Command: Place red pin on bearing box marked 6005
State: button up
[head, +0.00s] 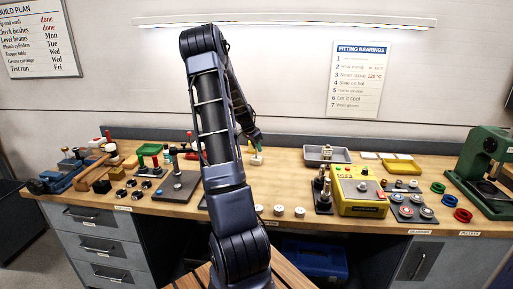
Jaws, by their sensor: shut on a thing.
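My gripper (258,146) is at the back middle of the bench, just right of my raised arm, and points down. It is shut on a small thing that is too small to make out. A small pale block (256,160) shows right under the fingertips; I cannot tell whether they touch. No box mark reading 6005 is legible in this view. Flat white and yellow boxes (399,165) lie at the back right. Small red-topped pieces stand at the left (108,134), but I cannot tell whether one is the red pin.
A grey tray (326,155) and a yellow machine (358,192) stand right of my gripper. A green press (485,165) is at the far right. Dark plates with posts (177,187) stand on the left. Several white discs (279,211) line the front edge.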

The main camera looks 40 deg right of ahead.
jog(key=shift+f, duration=0.15)
jog(key=o, duration=1)
jog(key=v, duration=1.2)
jog(key=s+a+r+n+t+y, duration=0.1)
jog(key=s+a+r+n, duration=0.15)
jog(key=a, duration=0.35)
jog(key=s+a+r+n+t+y, duration=0.1)
jog(key=a+r+n, duration=0.15)
jog(key=a, duration=0.45)
jog(key=s+a+r+n+t+y, duration=0.1)
jog(key=s+a+r+n, duration=0.15)
jog(key=a, duration=0.35)
jog(key=s+a+r+n, duration=0.1)
jog(key=s+a+r, duration=0.25)
jog(key=a, duration=0.35)
jog(key=s+a+n+t+y, duration=0.1)
jog(key=s+a+n, duration=0.8)
jog(key=s+a, duration=0.7)
jog(key=s, duration=0.2)
jog(key=shift+s+a+r+t, duration=0.2)
jog(key=shift+s+t, duration=0.1)
jog(key=shift+s, duration=0.05)
